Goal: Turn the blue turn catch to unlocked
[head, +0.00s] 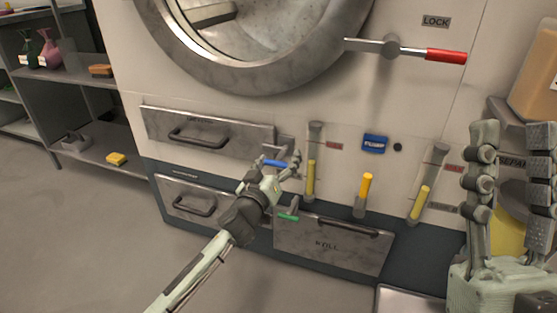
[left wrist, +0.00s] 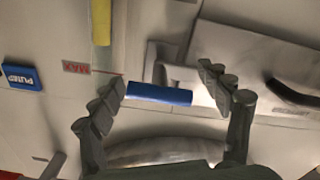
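The blue turn catch (head: 274,163) is a short blue bar on the machine front, beside the upper drawer's right end. It lies nearly level in the head view. In the left wrist view the blue catch (left wrist: 160,94) lies crosswise between the fingers. My left gripper (head: 271,173) is at the catch, and its fingers are open with gaps to the bar's ends in the left wrist view (left wrist: 164,88). Contact is not visible. My right gripper (head: 510,165) is raised at the right, fingers spread and empty.
A green catch (head: 288,217) sits below, by the lower panel (head: 335,245). Drawers (head: 208,128), yellow-filled gauges (head: 311,170) and a blue PUMP block (head: 375,143) surround it. A red-handled LOCK lever (head: 445,56) is above. Shelves (head: 95,130) stand left, with clear floor before them.

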